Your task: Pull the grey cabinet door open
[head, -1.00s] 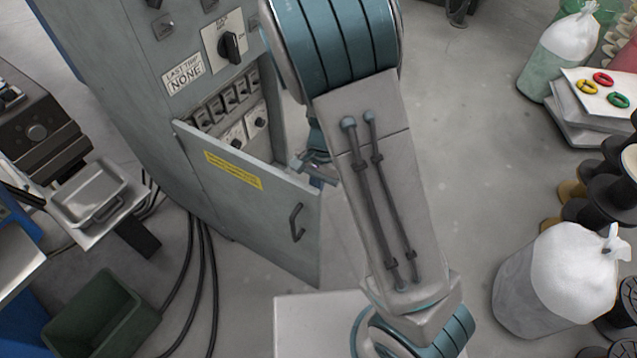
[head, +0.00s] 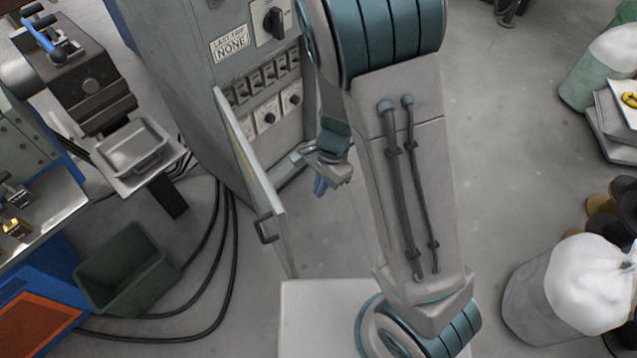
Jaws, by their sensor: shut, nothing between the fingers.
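The grey cabinet (head: 205,110) stands at the upper middle of the head view. Its grey door (head: 250,180) stands wide open, swung out toward the lower middle and seen nearly edge-on, with a dark handle (head: 265,228) on its outer face. Switches and dials (head: 268,118) show in the opening behind it. My gripper (head: 322,185) is just right of the door, on its inner side, in front of the cabinet opening. It is shut and empty, away from the handle. Whether it touches the door is hard to tell. My arm hides part of the cabinet's right side.
A machine with a metal tray (head: 132,150) stands left of the cabinet. A green bin (head: 128,270) and black cables (head: 215,260) lie on the floor near the door. A white-topped sack (head: 592,285) stands at right.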

